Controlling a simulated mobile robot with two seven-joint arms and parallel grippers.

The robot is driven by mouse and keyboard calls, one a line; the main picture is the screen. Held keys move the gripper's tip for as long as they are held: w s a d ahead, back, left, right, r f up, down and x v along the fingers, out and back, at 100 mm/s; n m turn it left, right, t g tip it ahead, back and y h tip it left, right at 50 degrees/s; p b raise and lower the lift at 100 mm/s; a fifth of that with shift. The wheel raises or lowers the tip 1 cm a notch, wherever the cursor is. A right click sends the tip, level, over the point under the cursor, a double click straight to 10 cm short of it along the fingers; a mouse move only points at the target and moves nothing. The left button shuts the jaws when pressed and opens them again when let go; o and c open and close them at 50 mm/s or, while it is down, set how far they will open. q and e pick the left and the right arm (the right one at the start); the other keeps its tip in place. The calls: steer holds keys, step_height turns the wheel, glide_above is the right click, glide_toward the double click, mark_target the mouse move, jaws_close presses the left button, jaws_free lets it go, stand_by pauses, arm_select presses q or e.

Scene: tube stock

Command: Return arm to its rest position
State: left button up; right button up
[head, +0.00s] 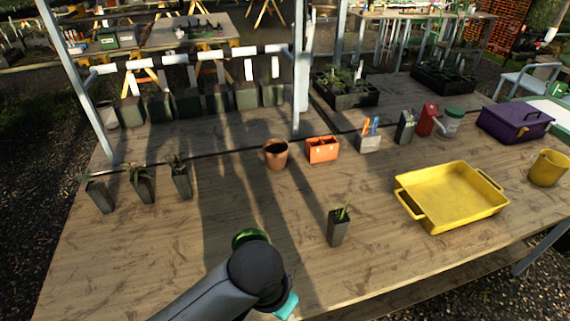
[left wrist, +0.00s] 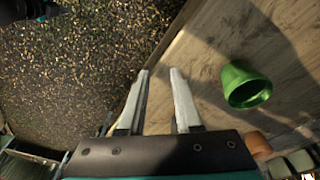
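My left arm (head: 225,288) reaches in from the bottom of the head view, over the near part of the wooden bench. Its fingers are hidden there behind the wrist. In the left wrist view my left gripper (left wrist: 160,72) is open, with nothing between its fingers. The fingers point toward the bench edge, with gravel beyond. A green pot (head: 249,237) is partly hidden behind the arm in the head view. It lies clear to the right of the fingers in the left wrist view (left wrist: 245,86). My right gripper is not in view.
A dark tube with a seedling (head: 338,228) stands right of my arm. Several more seedling tubes (head: 142,186) stand at the left. A terracotta pot (head: 276,156), an orange box (head: 321,150) and a yellow tray (head: 452,204) are farther over. Bare wood lies left of my arm.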

arm_select(q)
steer(key=s+a+n+t+y, duration=0.15)
steer(key=s+a+n, duration=0.5)
steer(key=a, duration=0.85)
steer(key=s+f+m+b, duration=0.1)
steer(key=s+f+b, duration=0.15)
steer(key=f, duration=1.15)
steer(key=s+f+m+b, duration=0.1)
steer(key=s+f+b, duration=0.15)
steer(key=f, duration=1.15)
steer(key=s+a+f+g+b, duration=0.1)
steer(key=s+f+b, duration=0.2)
steer(key=s+f, duration=0.4)
steer(key=s+a+f+g+b, duration=0.1)
steer(key=s+f+b, duration=0.2)
steer(key=s+f, duration=0.3)
step_height(320, 180, down, 5)
steer(key=shift+s+a+f, duration=0.15)
steer(key=shift+s+a, duration=0.25)
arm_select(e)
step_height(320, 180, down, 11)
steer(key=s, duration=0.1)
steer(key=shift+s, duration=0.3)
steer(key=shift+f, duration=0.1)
